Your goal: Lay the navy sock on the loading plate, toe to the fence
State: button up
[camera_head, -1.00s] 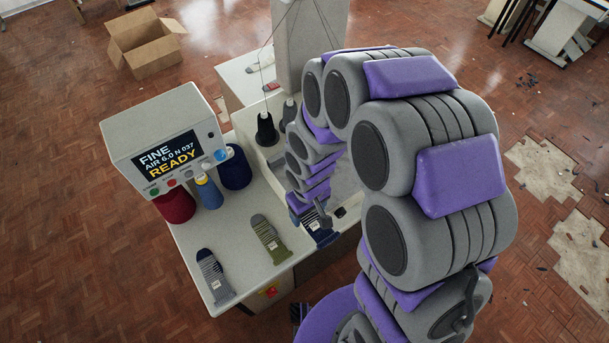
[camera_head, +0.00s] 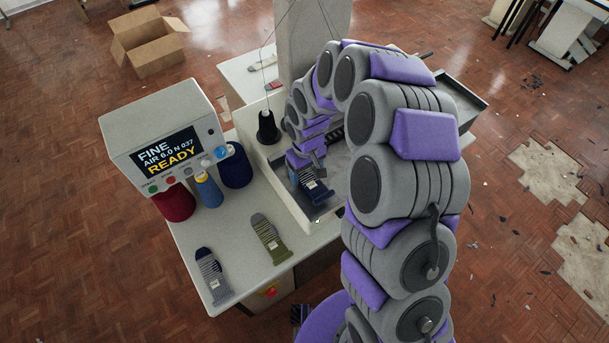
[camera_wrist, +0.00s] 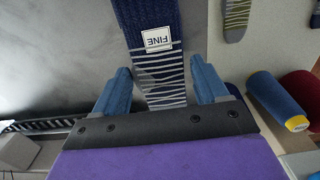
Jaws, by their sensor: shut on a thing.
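The navy sock (camera_head: 317,189) has grey stripes and hangs from my gripper (camera_head: 307,165) over the grey metal plate (camera_head: 324,209), which looks like the loading plate. In the wrist view, the sock's striped end lies between the blue fingers of my gripper (camera_wrist: 163,88), which is shut on it. The sock's solid navy part (camera_wrist: 146,14), with a white FINE label, runs off the top edge. I cannot tell whether the sock touches the plate. My arm hides part of the plate, and I cannot make out the fence for sure.
A striped navy-and-grey sock (camera_head: 212,275) and an olive sock (camera_head: 269,237) lie on the white table (camera_head: 240,262). The control box (camera_head: 168,147) reads FINE and READY.

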aim_at(307, 175)
jog(key=shift+d+f, duration=0.25)
jog(key=shift+f, duration=0.35)
jog(key=shift+d+f, duration=0.25)
jog(key=shift+f, duration=0.35)
jog(key=shift+a+f, duration=0.1)
jog(key=shift+a, duration=0.35)
jog(key=o, duration=0.9)
jog(key=shift+a, duration=0.15)
jog(key=shift+c, duration=0.2)
jog(key=shift+o, duration=0.9)
jog(key=shift+d, duration=0.4)
jog(key=shift+a, duration=0.1)
jog(key=shift+a+r, duration=0.1)
jog(key=shift+r, duration=0.25)
notch_tip(307, 175, up, 12)
jog(key=p, duration=0.1)
jog(key=shift+f, duration=0.2)
